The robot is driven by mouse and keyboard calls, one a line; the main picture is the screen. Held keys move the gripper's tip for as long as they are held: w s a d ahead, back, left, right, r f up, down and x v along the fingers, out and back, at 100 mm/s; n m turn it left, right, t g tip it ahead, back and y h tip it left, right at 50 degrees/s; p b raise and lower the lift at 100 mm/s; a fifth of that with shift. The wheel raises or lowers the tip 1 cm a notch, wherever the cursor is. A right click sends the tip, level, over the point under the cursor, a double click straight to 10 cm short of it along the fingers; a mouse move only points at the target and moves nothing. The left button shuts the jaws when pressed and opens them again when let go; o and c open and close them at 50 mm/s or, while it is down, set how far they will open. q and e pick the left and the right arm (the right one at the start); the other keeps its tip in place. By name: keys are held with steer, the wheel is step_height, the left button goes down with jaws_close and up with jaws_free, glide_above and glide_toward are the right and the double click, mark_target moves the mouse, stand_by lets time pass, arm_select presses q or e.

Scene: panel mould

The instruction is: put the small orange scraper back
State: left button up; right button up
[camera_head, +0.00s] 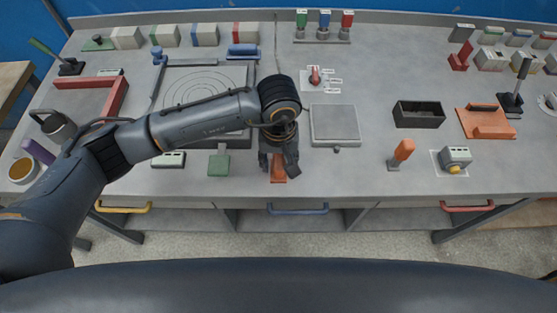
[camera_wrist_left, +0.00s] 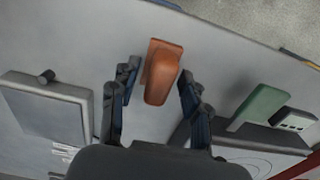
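The small orange scraper (camera_head: 279,174) lies on the grey bench near its front edge, partly hidden by my left gripper (camera_head: 278,163) in the head view. In the left wrist view the scraper (camera_wrist_left: 163,75) shows as a flat orange plate with a thick rounded handle. My left gripper (camera_wrist_left: 157,83) is open there, one finger on each side of the scraper with gaps visible. The fingers do not appear closed on it. My right gripper is not in view.
A green scraper (camera_head: 219,163) lies to the left, and a square grey plate (camera_head: 334,123) to the right. An upright orange-handled tool (camera_head: 402,152), a black open box (camera_head: 419,114) and a larger orange piece (camera_head: 486,121) stand farther right. The bench's front edge is close.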

mark_target(278, 161)
arm_select(q)
steer(key=shift+r, duration=0.15)
steer(key=shift+w+r, duration=0.1)
steer(key=shift+r, duration=0.2)
step_height(278, 161, up, 11)
steer(key=b, duration=0.3)
steer(key=shift+r, duration=0.2)
